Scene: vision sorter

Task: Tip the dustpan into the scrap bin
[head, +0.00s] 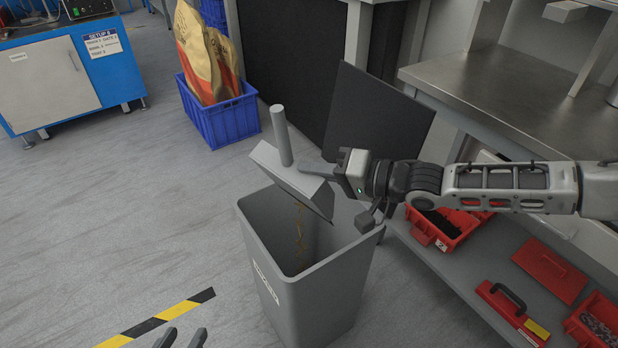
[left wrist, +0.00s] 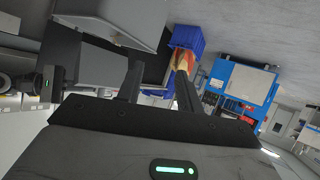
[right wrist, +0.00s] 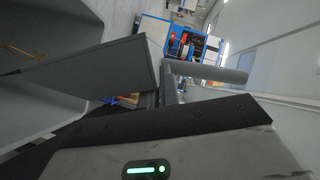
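The grey dustpan (head: 292,182) is steeply tilted over the mouth of the grey scrap bin (head: 328,298), its handle (head: 281,135) pointing up. My right gripper (head: 308,168) is shut on the dustpan near the handle's base; the grip itself is partly hidden. The dustpan (right wrist: 95,75) and the bin's inside also show in the right wrist view. Thin yellow-brown scraps (head: 300,235) show below the dustpan's edge, inside the bin's opening. I cannot tell whether they are falling or resting. My left gripper (head: 182,340) is open and empty at the bottom edge, left of the bin.
A blue crate (head: 228,122) with paper sacks stands behind the bin. A steel bench (head: 500,85) and a low shelf with red boxes (head: 448,228) stand to the right, close to the bin. Yellow-black tape (head: 158,318) marks the floor. The floor at left is clear.

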